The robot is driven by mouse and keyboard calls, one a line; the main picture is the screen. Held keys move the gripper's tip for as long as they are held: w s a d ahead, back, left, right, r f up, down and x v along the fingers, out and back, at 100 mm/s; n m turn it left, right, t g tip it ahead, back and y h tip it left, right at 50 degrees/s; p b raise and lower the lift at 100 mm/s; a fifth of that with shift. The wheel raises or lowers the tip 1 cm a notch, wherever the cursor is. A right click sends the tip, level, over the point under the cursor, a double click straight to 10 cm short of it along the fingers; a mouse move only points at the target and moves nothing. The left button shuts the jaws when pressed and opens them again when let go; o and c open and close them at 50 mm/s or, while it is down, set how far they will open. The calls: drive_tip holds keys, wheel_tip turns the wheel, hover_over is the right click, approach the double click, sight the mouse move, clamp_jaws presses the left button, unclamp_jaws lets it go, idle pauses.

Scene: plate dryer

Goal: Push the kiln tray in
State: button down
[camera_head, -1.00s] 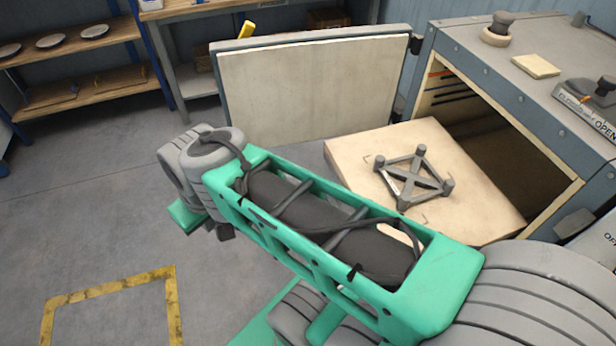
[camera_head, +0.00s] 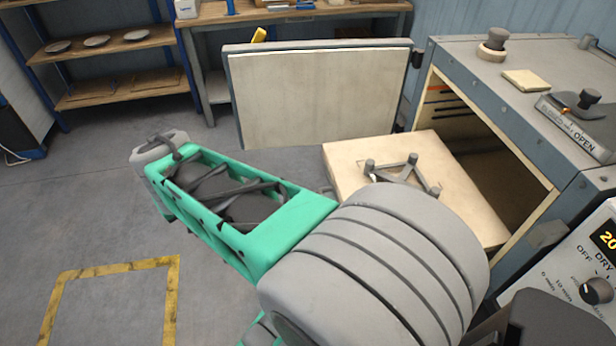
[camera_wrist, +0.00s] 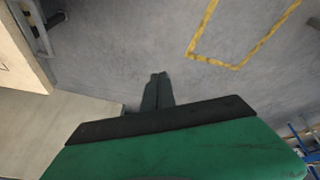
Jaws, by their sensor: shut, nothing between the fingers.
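The kiln tray (camera_head: 460,190) is a thick cream slab sticking out of the open kiln (camera_head: 480,75). A grey metal stand (camera_head: 392,172) sits on it, and my arm hides the tray's near part. In the wrist view, a cream slab edge with grey metal on it, likely the tray (camera_wrist: 22,72), shows at upper left. My gripper (camera_wrist: 156,78) shows there with its dark fingers together and empty, over the floor and apart from that slab.
The kiln door (camera_head: 320,95) stands open left of the chamber. A control panel (camera_head: 580,270) is at lower right. Shelves with plates (camera_head: 97,41) and a workbench (camera_head: 300,12) stand behind. Floor at left is clear, with a yellow marking (camera_head: 115,268).

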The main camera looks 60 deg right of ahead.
drive_tip(key=d+f+m+g+h, duration=0.1)
drive_tip(key=d+f+m+h, duration=0.2)
drive_tip(key=d, duration=0.9)
drive_tip(key=m+g+h, duration=0.2)
drive_tip(key=m+g, duration=0.1)
drive_tip(key=m, duration=0.1)
approach(329, 177)
drive_tip(key=a+x, duration=0.1)
drive_tip(key=x, duration=0.4)
drive_tip(key=shift+w+d+f, duration=0.15)
drive_tip(key=shift+d+f, duration=0.3)
drive_tip(key=shift+d, duration=0.25)
